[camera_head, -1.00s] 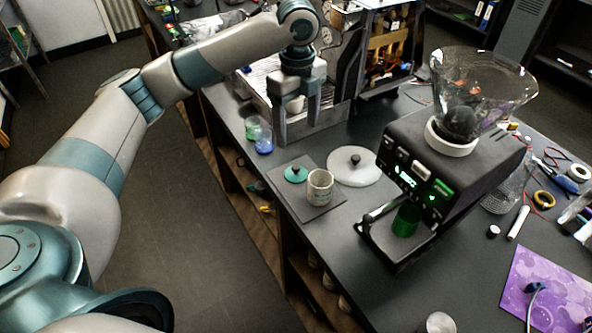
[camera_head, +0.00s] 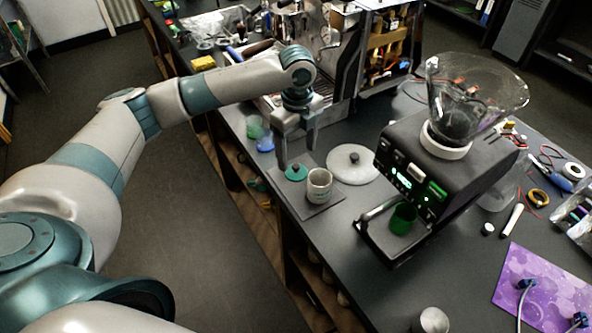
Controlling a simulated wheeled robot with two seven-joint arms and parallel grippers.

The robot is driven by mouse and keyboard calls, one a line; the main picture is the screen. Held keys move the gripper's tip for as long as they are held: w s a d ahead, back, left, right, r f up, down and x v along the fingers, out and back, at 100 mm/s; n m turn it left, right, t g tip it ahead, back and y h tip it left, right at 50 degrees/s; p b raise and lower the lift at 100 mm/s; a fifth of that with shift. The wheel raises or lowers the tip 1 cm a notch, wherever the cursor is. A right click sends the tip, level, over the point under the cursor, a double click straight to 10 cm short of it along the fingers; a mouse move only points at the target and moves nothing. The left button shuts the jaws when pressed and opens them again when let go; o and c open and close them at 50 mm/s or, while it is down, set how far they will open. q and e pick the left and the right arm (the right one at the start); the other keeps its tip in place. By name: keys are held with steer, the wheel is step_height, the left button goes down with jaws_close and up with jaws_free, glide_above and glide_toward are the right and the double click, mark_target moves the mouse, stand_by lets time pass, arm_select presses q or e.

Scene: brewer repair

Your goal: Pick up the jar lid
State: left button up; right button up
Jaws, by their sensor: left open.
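A small round teal lid with a dark knob, which looks like the jar lid (camera_head: 293,174), lies on a grey mat (camera_head: 322,203) on the counter. A pale jar or cup (camera_head: 319,189) stands upright beside it on the same mat. My left gripper (camera_head: 297,158) points down with its two fingers apart and empty, just above and behind the teal lid in the picture. I cannot tell its exact height over the lid. My right gripper is out of view.
A white disc with a black knob (camera_head: 352,163) lies right of the mat. A black grinder (camera_head: 440,165) with a clear hopper and a green cup (camera_head: 403,218) stands further right. An espresso machine (camera_head: 340,50) stands behind. Blue and green small items (camera_head: 262,142) lie left of the gripper.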

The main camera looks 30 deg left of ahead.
mark_target(296, 166)
arm_select(q)
steer(key=shift+s+f+p, duration=0.2)
steer(key=shift+f+p, duration=0.4)
step_height(296, 166, down, 3)
steer(key=shift+s+f+p, duration=0.1)
steer(key=shift+p, duration=0.55)
steer(key=shift+f, duration=0.3)
steer(key=shift+c, duration=0.7)
steer(key=c, duration=1)
